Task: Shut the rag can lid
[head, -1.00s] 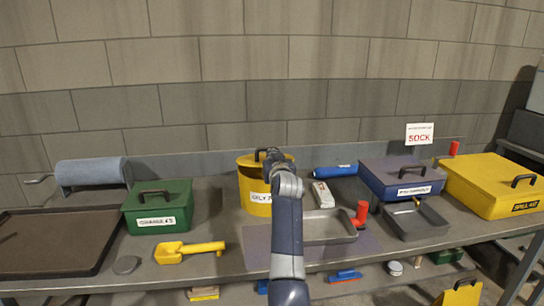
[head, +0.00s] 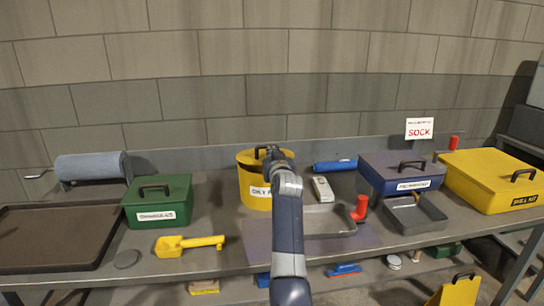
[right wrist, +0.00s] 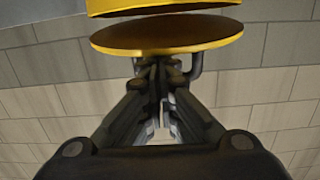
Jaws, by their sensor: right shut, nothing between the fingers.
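The rag can (head: 253,193) is a yellow can with a white label, standing toward the back of the bench in the head view. Its yellow lid (head: 246,157) has a dark handle and is partly hidden by my right arm. In the right wrist view the lid (right wrist: 165,38) is a disc with a narrow gap between it and the yellow rim (right wrist: 160,7) at the top. My right gripper (right wrist: 160,70) is shut and empty, close to the lid beside its handle (right wrist: 196,64); I cannot tell if it touches. My left gripper is not in view.
A green box (head: 157,204) and yellow scoop (head: 190,244) are left of the can. A blue roll (head: 335,165), blue box (head: 400,172) and yellow spill kit box (head: 492,182) are to the right. A brown tray (head: 50,237) is far left.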

